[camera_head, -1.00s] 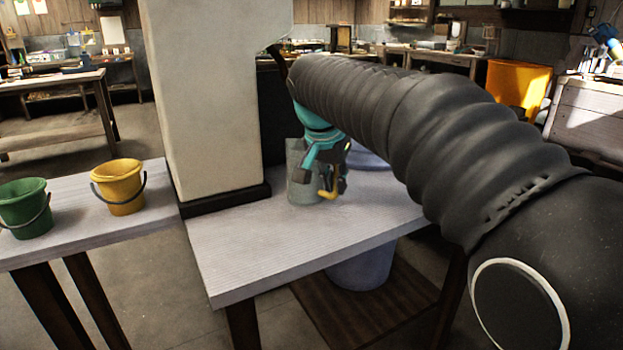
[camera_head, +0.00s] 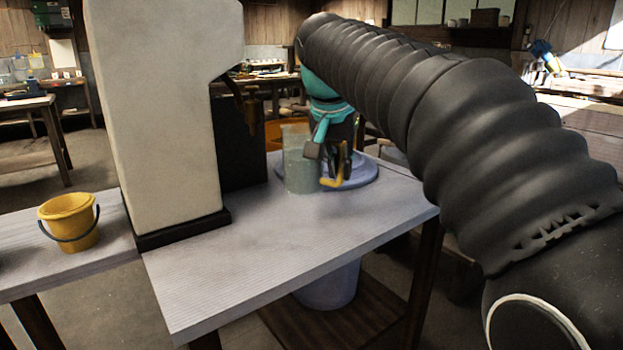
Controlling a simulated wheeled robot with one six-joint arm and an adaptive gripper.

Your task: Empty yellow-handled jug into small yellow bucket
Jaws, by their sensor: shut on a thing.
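The jug (camera_head: 298,165) is a clear, greenish-grey vessel with a yellow handle (camera_head: 330,182). It is upright above or on the right-hand table, in front of a round bluish dish; whether its base touches the table I cannot tell. My gripper (camera_head: 333,165), teal and dark, is shut on the yellow handle at the jug's right side. The small yellow bucket (camera_head: 70,224) stands upright on the left-hand table with its dark bail hanging at the front. What the jug holds is not clear.
A pale pillar (camera_head: 160,120) with a dark base stands between the bucket and the jug. The round bluish dish (camera_head: 362,176) lies behind the jug. A pale bucket (camera_head: 330,285) is under the table. The front of the right-hand table (camera_head: 230,270) is clear.

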